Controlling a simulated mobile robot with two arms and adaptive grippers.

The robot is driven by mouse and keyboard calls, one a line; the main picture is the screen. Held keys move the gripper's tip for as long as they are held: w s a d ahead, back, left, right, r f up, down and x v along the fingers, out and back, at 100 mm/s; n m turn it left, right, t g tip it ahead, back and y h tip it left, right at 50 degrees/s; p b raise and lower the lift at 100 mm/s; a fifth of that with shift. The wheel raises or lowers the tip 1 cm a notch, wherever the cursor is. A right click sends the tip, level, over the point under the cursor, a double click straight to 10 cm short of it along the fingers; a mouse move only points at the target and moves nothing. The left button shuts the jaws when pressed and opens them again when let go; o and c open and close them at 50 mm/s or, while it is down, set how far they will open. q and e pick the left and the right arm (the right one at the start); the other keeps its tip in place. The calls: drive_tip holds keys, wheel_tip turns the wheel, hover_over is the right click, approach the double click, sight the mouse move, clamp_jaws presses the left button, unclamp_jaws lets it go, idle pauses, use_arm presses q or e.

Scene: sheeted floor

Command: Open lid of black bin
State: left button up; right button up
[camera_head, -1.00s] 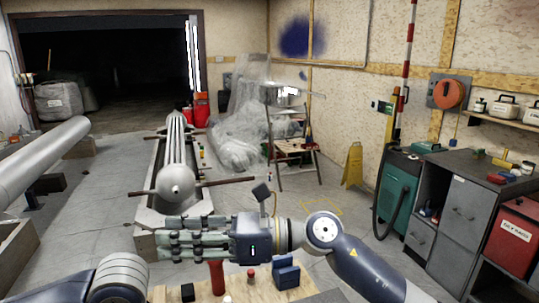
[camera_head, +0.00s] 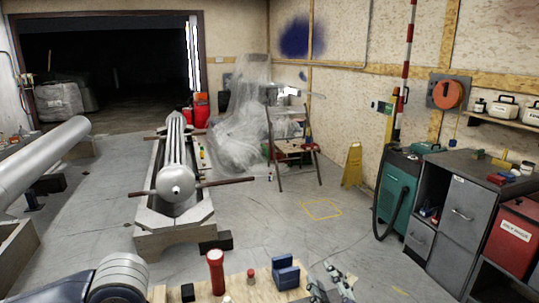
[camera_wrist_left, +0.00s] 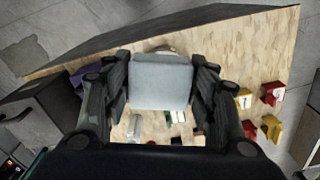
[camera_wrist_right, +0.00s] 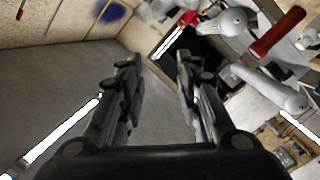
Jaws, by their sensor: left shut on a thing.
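No lidded black bin can be made out for sure. A small black box (camera_head: 188,292) stands on the wooden board at the bottom of the head view; I cannot tell if it has a lid. My left gripper (camera_wrist_left: 160,85) is shut on a light grey flat-faced block (camera_wrist_left: 160,80), which shows between its fingers above a wooden board. My right gripper (camera_wrist_right: 160,80) is open and empty, fingers apart. Its fingers also show at the bottom right of the head view (camera_head: 332,283).
The board (camera_head: 245,289) holds a red cylinder (camera_head: 215,272) and a blue block (camera_head: 286,272). Red and yellow pieces (camera_wrist_left: 270,93) show in the left wrist view. Grey cabinets (camera_head: 465,215) stand on the right.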

drive_tip(key=s+d+f+m+g+h, duration=0.25)
drive_tip(key=s+d+f+g, duration=0.2)
drive_tip(key=f, duration=0.45)
drive_tip(key=s+d+f+m+g, duration=0.25)
drive_tip(key=s+f+g, duration=0.35)
drive_tip(key=s, duration=0.7)
drive_tip(key=s+d+f+m+g, duration=0.1)
drive_tip(key=s+f+m+g, duration=0.25)
drive_tip(key=s+f, duration=1)
drive_tip(key=f, duration=2.1)
drive_tip(key=s+d+f+g, duration=0.2)
drive_tip(key=s+d+f, duration=0.1)
drive_tip(key=s+f, duration=1.2)
drive_tip(key=shift+s+d+f, duration=0.15)
drive_tip(key=shift+s+f, duration=0.15)
drive_tip(key=shift+s, duration=0.65)
drive_tip(key=shift+n+y, duration=0.25)
drive_tip(key=shift+n, duration=0.1)
